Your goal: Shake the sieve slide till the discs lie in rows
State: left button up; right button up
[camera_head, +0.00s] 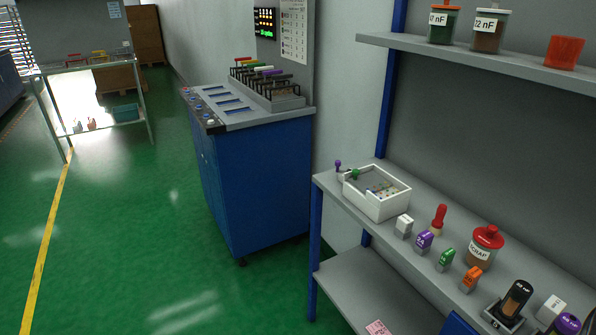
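A white open-topped box (376,205) stands at the left end of the shelf bench, and I take it to be the sieve slide's housing. A grey surface inside it (373,178) carries several small pale and coloured discs (384,190) toward its right side. The discs are too small to tell whether they lie in rows. A green knob (355,174) is at the box's left corner. A purple-topped piece (338,165) stands just left of it. Neither of my grippers shows in the head view.
The grey bench (345,195) also holds several coloured stampers, a red-lidded jar (485,246) and dark cylinders toward the right. An upper shelf (480,62) carries labelled jars. A blue cabinet (255,185) stands left of the bench, with open green floor (130,230) before it.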

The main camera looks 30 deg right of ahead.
aim_at(369, 180)
jog(key=u, duration=0.2)
jog(key=i, duration=1.15)
jog(key=z, duration=2.1)
